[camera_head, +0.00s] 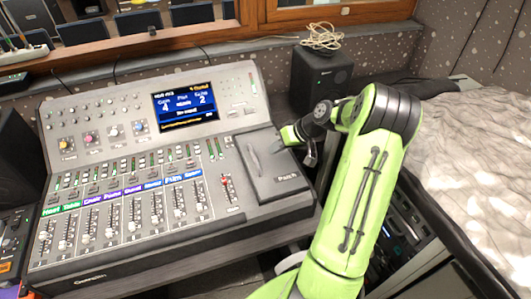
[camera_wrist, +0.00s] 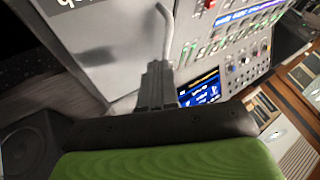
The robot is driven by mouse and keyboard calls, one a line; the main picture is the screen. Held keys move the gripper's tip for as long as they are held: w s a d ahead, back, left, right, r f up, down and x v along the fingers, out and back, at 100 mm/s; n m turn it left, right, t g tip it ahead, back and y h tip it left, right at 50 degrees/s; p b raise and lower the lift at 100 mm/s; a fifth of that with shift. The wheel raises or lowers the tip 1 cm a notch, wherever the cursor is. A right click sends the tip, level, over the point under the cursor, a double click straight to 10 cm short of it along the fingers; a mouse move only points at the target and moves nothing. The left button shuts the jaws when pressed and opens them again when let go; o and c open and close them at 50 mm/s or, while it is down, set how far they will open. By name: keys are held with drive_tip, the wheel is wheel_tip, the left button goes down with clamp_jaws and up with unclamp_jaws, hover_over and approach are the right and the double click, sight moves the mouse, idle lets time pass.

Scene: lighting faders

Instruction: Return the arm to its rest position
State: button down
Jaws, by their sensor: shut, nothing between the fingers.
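My green arm reaches up from the bottom of the head view and bends over to the left. My gripper (camera_head: 284,146) is at the right edge of the lighting console (camera_head: 140,262), close to its dark grey side panel (camera_head: 285,190). In the wrist view my gripper (camera_wrist: 162,62) shows as grey fingers closed together, with nothing held between them. A curved grey handle or lever (camera_wrist: 165,22) shows just past the fingertips; I cannot tell whether they touch it. The head view shows a similar raised grey piece (camera_head: 252,160) on the panel.
A black speaker (camera_head: 320,75) with a coiled cable (camera_head: 322,37) on top stands behind my forearm. A grey quilted surface (camera_head: 480,150) lies to the right. The console's screen (camera_head: 185,106) is lit, with rows of faders (camera_head: 130,215) below. A wooden window frame runs along the back.

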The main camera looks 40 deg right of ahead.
drive_tip(key=p+v, duration=0.1)
drive_tip(key=v, duration=0.8)
drive_tip(key=shift+d+f, duration=0.15)
drive_tip(key=s+a+r+n+g+h, duration=0.1)
drive_tip(key=a+r, duration=0.3)
drive_tip(key=a, duration=0.5)
drive_tip(key=s+a+r+n+g+h, duration=0.15)
drive_tip(key=a+r, duration=0.25)
drive_tip(key=a, duration=0.6)
drive_tip(key=s+a+r+h, duration=0.1)
drive_tip(key=s+a, duration=0.3)
drive_tip(key=s, duration=0.4)
drive_tip(key=s+a+r+t+h, duration=0.1)
drive_tip(key=s+a, duration=0.3)
drive_tip(key=s, duration=0.4)
drive_tip(key=shift+r+m, duration=0.35)
drive_tip(key=shift+r, duration=0.05)
drive_tip(key=shift+w+t, duration=0.1)
drive_tip(key=shift+t, duration=0.15)
